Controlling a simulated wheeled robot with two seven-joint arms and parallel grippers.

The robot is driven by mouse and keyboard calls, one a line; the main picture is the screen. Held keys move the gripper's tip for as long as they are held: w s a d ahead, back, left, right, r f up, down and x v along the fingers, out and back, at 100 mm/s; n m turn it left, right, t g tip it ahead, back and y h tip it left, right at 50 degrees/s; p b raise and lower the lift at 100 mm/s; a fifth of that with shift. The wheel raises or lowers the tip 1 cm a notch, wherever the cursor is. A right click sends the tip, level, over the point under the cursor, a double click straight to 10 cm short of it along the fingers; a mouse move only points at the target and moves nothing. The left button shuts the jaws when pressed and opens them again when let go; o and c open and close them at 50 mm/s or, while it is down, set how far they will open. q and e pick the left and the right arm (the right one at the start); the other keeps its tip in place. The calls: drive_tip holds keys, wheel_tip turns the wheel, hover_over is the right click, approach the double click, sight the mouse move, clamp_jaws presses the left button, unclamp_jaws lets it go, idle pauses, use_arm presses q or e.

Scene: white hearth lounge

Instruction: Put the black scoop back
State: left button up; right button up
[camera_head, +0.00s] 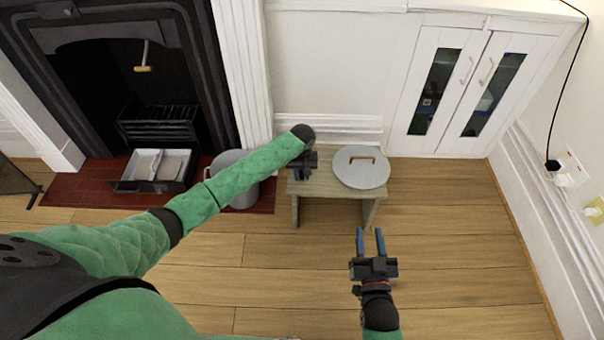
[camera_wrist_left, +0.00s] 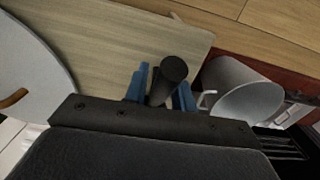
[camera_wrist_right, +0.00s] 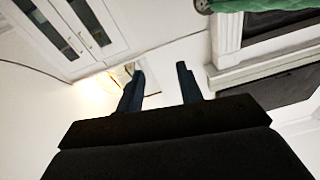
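The black scoop shows only as a thick dark round handle (camera_wrist_left: 172,72) in the left wrist view. Its scooping end is hidden. My left gripper (camera_head: 296,176) is over the left side of the small wooden stool (camera_head: 333,204). In the left wrist view its blue fingers (camera_wrist_left: 161,92) stand close on either side of the handle and appear shut on it. My right gripper (camera_head: 370,243) is open and empty above the floor in front of the stool. The grey metal bucket (camera_head: 240,193) stands left of the stool, partly behind my left arm; it also shows in the left wrist view (camera_wrist_left: 240,92).
A round grey lid (camera_head: 361,171) with a wooden handle lies on the stool's right side. The black fireplace (camera_head: 70,30) has an ash tray (camera_head: 150,186) on the red hearth (camera_head: 85,189). A white cabinet (camera_head: 455,90) stands behind. The floor at right is clear.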

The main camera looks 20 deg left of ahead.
use_arm(q)
drive_tip(key=shift+o, duration=0.9)
